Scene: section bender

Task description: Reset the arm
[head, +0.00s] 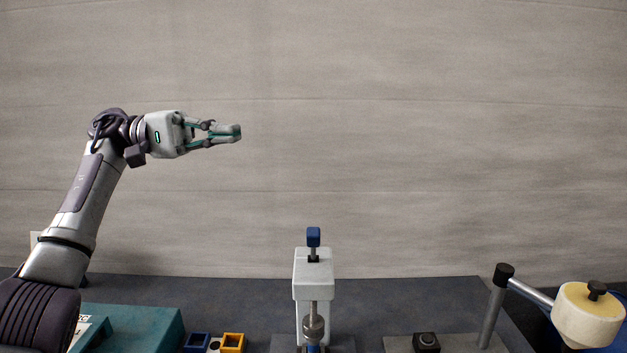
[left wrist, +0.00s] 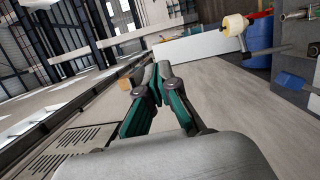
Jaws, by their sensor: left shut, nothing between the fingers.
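My left arm rises from the lower left of the head view. Its gripper (head: 238,133) is raised well above the table, in front of the pale wall, and points right. The fingers are shut with nothing between them. The left wrist view shows the same gripper (left wrist: 157,68) with its green-edged fingers together at the tips. It touches nothing there. My right gripper is not in either view.
A dark table (head: 240,291) runs along the bottom. On it stand a white press with a blue top (head: 313,272), a teal box (head: 140,322), blue and yellow bins (head: 232,342), and a lever with a cream head (head: 588,313). The air around the gripper is free.

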